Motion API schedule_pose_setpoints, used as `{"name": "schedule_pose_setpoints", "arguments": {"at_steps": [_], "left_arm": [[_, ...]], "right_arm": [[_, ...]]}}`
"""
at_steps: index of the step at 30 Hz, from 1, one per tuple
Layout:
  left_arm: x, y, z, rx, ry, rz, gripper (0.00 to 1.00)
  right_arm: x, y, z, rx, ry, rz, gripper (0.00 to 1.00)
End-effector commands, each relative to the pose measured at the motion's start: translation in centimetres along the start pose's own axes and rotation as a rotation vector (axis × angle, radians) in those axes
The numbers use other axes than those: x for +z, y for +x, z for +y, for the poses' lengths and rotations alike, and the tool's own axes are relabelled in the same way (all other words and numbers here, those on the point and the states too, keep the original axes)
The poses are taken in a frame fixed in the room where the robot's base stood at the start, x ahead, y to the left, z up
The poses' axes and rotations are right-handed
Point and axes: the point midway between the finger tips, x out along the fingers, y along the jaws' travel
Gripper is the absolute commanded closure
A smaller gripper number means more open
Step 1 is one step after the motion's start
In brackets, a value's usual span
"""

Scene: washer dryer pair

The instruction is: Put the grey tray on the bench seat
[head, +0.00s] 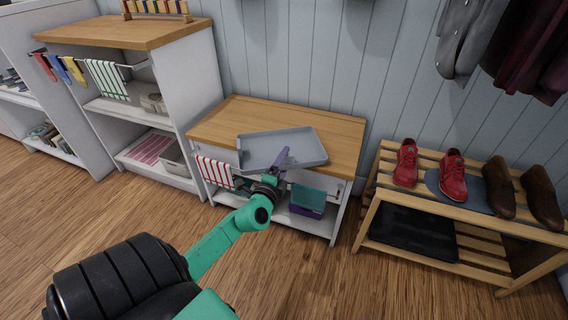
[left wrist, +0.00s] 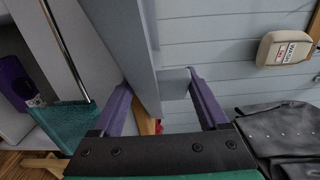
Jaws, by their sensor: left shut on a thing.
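The grey tray (head: 285,145) is a shallow rectangle with a raised rim. It shows in front of and over the wooden top of the low white unit (head: 340,135); I cannot tell whether it touches that top. My left gripper (head: 283,157) is shut on the near rim of the tray. In the left wrist view, the tray (left wrist: 125,35) runs between the purple fingers (left wrist: 158,82). A slatted wooden bench (head: 370,190) stands to the right, with red shoes (head: 453,175) and brown shoes (head: 541,195) on its seat. My right gripper is out of view.
A dark grey mat (head: 433,183) lies on the slatted seat, and a black tray (head: 412,232) on the shelf below. Coats (head: 460,40) hang above. The foreground floor is clear.

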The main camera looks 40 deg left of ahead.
Motion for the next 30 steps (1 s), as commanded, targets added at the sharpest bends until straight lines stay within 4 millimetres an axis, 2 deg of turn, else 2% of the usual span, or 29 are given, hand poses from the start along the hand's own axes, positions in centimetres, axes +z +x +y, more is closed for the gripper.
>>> {"name": "schedule_pose_setpoints", "arguments": {"at_steps": [2, 3, 4, 14, 16, 20, 30], "left_arm": [[0.0, 0.0, 0.3, -0.001, 0.0, 0.0, 1.0], [0.0, 0.0, 0.2, 0.0, 0.0, 0.0, 0.11], [0.0, 0.0, 0.2, 0.0, 0.0, 0.0, 0.0], [0.0, 0.0, -0.4, 0.0, 0.001, 0.0, 0.0], [0.0, -0.8, -0.1, 0.003, 0.002, 0.002, 0.0], [0.0, -3.2, 0.0, 0.005, 0.003, 0.002, 0.0], [0.0, -10.8, 0.0, 0.004, 0.003, 0.003, 0.0]], "right_arm": [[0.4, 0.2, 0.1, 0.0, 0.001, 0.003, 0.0], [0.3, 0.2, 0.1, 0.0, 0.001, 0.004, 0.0], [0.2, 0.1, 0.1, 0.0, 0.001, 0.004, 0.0], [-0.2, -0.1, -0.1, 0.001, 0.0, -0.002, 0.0], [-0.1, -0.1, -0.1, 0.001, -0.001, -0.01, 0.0], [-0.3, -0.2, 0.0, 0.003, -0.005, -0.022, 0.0], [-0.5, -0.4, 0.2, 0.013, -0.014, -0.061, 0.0]]}}
